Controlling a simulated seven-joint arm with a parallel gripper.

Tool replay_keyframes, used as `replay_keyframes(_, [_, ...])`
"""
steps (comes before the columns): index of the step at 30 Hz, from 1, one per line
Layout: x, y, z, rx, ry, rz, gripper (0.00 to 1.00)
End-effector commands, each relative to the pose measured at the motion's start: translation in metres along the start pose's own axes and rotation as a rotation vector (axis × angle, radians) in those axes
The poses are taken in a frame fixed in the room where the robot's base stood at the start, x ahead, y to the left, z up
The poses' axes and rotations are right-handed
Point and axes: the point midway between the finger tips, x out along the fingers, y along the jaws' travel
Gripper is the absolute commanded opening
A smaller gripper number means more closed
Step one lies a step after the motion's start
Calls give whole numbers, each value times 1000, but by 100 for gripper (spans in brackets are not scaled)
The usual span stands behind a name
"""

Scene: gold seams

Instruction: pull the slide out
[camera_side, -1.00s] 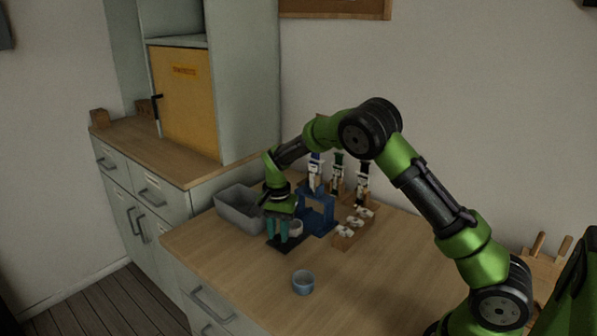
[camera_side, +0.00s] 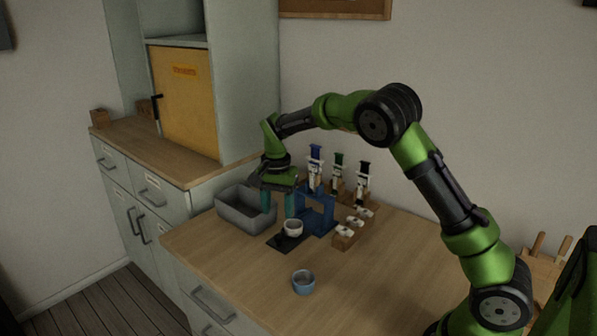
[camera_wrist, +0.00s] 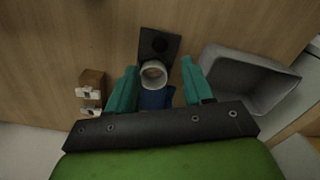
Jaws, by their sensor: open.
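The slide is most likely the flat black plate (camera_side: 283,243) lying on the table in front of the blue frame (camera_side: 330,217). It also shows in the wrist view (camera_wrist: 160,36), with a dark round spot near its far end. A white cup (camera_side: 293,229) stands upright at the plate's frame-side end and shows in the wrist view (camera_wrist: 153,74). My gripper (camera_side: 277,208) is open, with teal fingers above the table behind the cup. In the wrist view my gripper (camera_wrist: 160,78) has a finger on each side of the cup, apart from it. Part of the blue frame is hidden by the gripper.
A grey bin (camera_side: 236,214) stands close to the left of my gripper. Several syringe-like pieces (camera_side: 339,177) stand at the back. A wooden block with white pieces (camera_side: 345,237) is right of the frame. A blue-grey cup (camera_side: 303,281) stands in front.

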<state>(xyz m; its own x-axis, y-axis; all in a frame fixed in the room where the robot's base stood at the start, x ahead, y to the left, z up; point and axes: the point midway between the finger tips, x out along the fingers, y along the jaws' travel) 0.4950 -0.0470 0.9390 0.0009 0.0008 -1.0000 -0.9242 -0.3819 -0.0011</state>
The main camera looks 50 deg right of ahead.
Motion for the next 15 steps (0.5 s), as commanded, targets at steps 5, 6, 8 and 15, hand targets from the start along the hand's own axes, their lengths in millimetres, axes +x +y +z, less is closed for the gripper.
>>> replay_keyframes(5, [-45,-1,0,0,4,-5,51])
replay_keyframes(6, [-53,-1,0,-1,3,-4,51])
replay_keyframes(8, [-64,0,0,-1,3,-3,51])
replay_keyframes(15, [-90,0,0,0,1,0,51])
